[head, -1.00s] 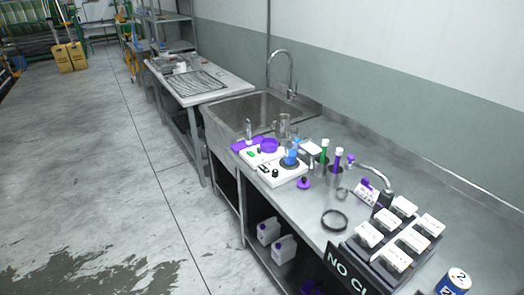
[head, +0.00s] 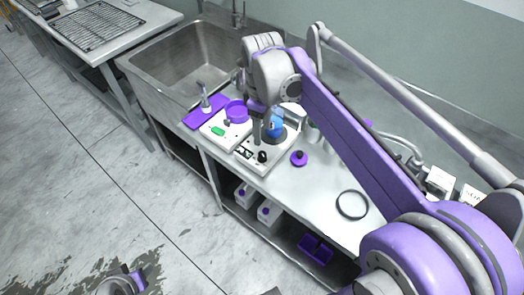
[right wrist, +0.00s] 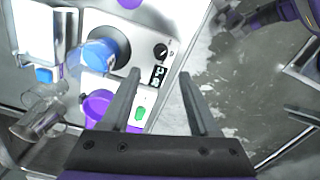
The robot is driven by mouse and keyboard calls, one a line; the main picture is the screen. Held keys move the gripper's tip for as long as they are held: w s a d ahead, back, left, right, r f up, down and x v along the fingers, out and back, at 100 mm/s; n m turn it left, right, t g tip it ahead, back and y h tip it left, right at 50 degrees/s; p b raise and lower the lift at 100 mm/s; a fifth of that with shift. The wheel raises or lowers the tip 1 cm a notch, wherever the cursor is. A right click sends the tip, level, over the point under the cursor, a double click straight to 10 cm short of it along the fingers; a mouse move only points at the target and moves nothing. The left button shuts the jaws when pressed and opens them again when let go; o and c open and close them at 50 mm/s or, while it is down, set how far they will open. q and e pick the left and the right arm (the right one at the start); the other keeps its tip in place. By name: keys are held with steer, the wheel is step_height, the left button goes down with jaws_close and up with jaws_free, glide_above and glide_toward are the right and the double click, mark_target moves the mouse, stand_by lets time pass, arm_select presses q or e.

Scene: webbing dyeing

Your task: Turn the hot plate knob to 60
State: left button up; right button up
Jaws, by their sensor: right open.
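The white hot plate (head: 271,156) stands on the steel counter. Its black knob (head: 262,157) is on the front panel, beside a small dark display (right wrist: 157,76). In the right wrist view the knob (right wrist: 161,51) lies beyond the fingertips, roughly between their lines. The knob's setting is too small to read. A beaker of blue liquid (right wrist: 100,52) sits on the round heating surface. My right gripper (right wrist: 158,75) is open and empty, pointing down over the front panel, apart from the knob. A piece of my left arm shows at the bottom of the head view, without its fingers.
A white device with a green switch (head: 217,131), a purple dish (head: 236,111) and a purple knobbed lid (head: 299,158) flank the hot plate. A black ring (head: 352,205) lies nearer. The sink (head: 178,60) is behind. My right arm covers much of the counter's right side.

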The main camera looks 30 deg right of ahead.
mark_target(262, 154)
step_height(262, 154, down, 10)
steer(key=shift+s+r+b, duration=0.1)
steer(key=shift+s+b, duration=0.05)
steer(key=shift+b, duration=0.2)
jaws_close()
